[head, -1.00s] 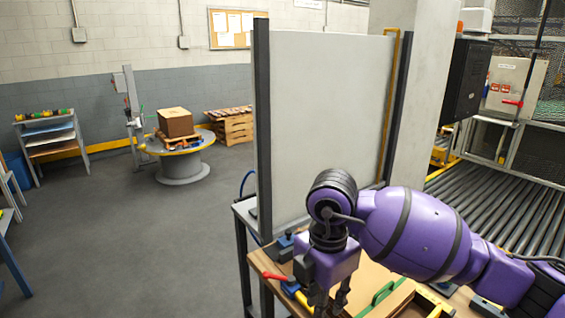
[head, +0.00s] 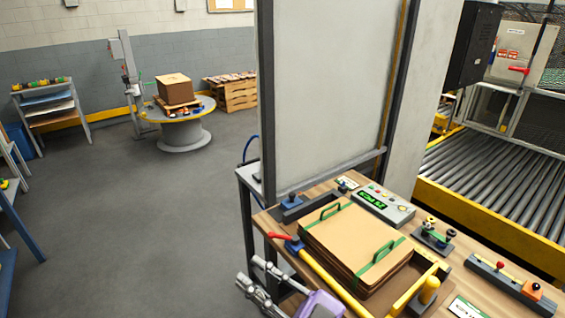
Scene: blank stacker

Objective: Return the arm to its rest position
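My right gripper (head: 250,271) is at the bottom of the head view, low at the near left edge of the wooden workbench (head: 494,262). Its two grey fingers point left and are spread apart with nothing between them. Part of its purple body (head: 320,306) shows, and the rest of the arm is cut off by the bottom edge. The gripper is clear of the stack of brown cardboard blanks (head: 343,229), which lies on the bench with green handles on top. My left gripper is not in view.
A yellow rail (head: 334,285) and red lever (head: 279,236) lie near the gripper. A control box with green display (head: 384,207) stands behind the stack. A tall grey panel (head: 322,100) rises behind the bench. A roller conveyor (head: 490,185) is at right. Open floor (head: 130,240) lies left.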

